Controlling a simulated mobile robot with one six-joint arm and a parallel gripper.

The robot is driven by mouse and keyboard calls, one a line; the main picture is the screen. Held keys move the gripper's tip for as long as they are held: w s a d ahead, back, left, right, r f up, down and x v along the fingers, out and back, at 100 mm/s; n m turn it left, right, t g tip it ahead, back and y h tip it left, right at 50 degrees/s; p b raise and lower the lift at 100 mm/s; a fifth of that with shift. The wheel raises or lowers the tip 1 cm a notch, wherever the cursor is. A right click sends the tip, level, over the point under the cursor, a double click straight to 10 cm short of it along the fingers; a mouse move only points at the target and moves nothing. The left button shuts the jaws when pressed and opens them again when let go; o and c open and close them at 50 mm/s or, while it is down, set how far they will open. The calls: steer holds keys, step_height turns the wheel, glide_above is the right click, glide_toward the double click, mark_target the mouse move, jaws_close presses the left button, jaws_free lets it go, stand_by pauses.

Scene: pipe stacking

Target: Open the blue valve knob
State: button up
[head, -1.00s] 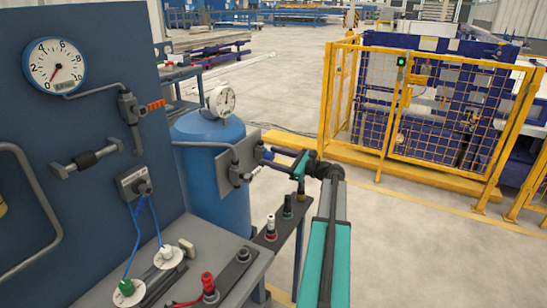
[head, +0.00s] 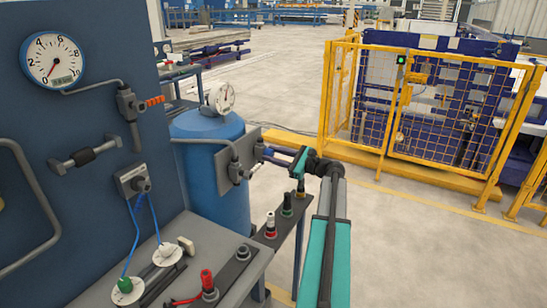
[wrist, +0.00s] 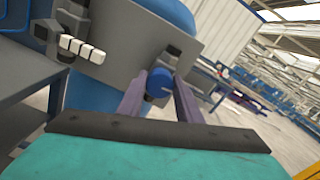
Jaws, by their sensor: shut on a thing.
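The blue valve knob (wrist: 159,82) shows in the wrist view between my two purple fingers, in front of a grey plate. My gripper (wrist: 160,90) is shut on it, with one finger on each side. In the head view my gripper (head: 267,153) reaches left to the small valve at the grey plate (head: 243,155) on the blue tank. The knob is mostly hidden by the fingers there. The teal hand looks tilted in the head view.
A round gauge (head: 221,97) stands on the blue tank (head: 205,175). A blue panel with a larger gauge (head: 54,62) is at left. A bench with knobs and connectors (head: 209,284) is below. Yellow fencing (head: 410,110) stands behind right, with open floor between.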

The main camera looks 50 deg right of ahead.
steer(key=shift+a+f+n+b, duration=0.1)
steer(key=shift+f+n+b, duration=0.05)
steer(key=shift+n+b, duration=4.2)
steer(key=shift+f+n+b, duration=0.1)
steer(key=shift+n+b, duration=4.05)
steer(key=shift+b, duration=0.4)
steer(key=o, duration=1)
steer(key=shift+o, duration=0.2)
steer(key=shift+s, duration=0.1)
steer(key=v, duration=1.3)
steer(key=shift+s+p, duration=0.3)
steer(key=shift+s, duration=0.05)
